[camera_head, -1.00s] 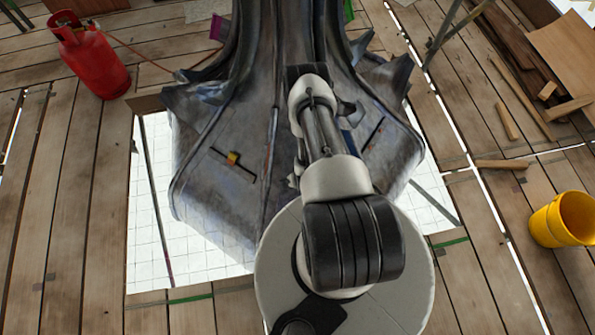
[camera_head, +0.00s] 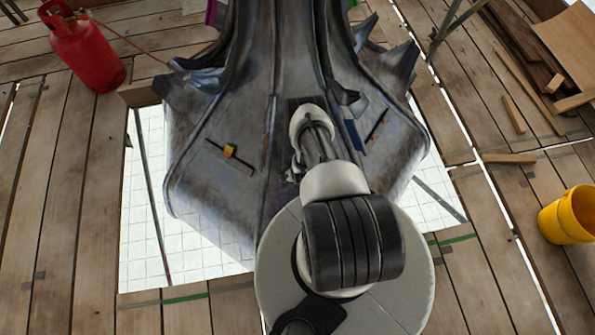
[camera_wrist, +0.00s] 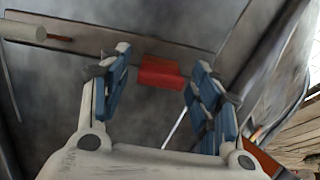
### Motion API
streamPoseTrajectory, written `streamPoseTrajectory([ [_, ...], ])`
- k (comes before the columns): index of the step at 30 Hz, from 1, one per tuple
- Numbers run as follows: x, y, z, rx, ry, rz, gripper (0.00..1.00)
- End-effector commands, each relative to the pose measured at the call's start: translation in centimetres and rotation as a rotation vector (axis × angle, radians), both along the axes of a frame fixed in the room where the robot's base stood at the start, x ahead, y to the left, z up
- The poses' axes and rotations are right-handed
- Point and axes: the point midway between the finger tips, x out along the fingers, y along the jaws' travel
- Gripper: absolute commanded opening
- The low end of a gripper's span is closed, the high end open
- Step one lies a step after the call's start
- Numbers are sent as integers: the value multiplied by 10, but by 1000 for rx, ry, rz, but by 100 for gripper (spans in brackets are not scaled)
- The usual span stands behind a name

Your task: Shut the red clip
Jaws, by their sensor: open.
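The red clip (camera_wrist: 160,72) shows in the wrist view as a small red block at the lower edge of a brown strip on the grey metal face. My gripper (camera_wrist: 160,62) is open, with one blue-padded finger on each side of the clip. Gaps show between the fingers and the clip, and I cannot tell how far the tips are from the face. In the head view my arm reaches to the middle of the grey spire (camera_head: 225,190). My arm hides most of my gripper there, and I cannot pick out the red clip in that view.
A yellow and orange block (camera_head: 230,151) sits on a dark strip on the spire's left face. A blue piece (camera_head: 352,137) is on the right face. A red gas bottle (camera_head: 82,50) stands back left, a yellow bucket (camera_head: 568,215) at right. Planks (camera_head: 515,115) lie back right.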

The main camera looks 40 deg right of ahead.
Motion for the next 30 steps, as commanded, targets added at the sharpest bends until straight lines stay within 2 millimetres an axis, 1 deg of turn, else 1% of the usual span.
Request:
streamPoseTrajectory([
  [1, 1, 0, -6, 1, 1, 0, 57],
  [3, 2, -1, -9, 1, 1, 0, 57],
  [13, 4, -2, -10, 1, 1, 0, 57],
  [30, 3, -2, -10, 1, 1, 0, 19],
])
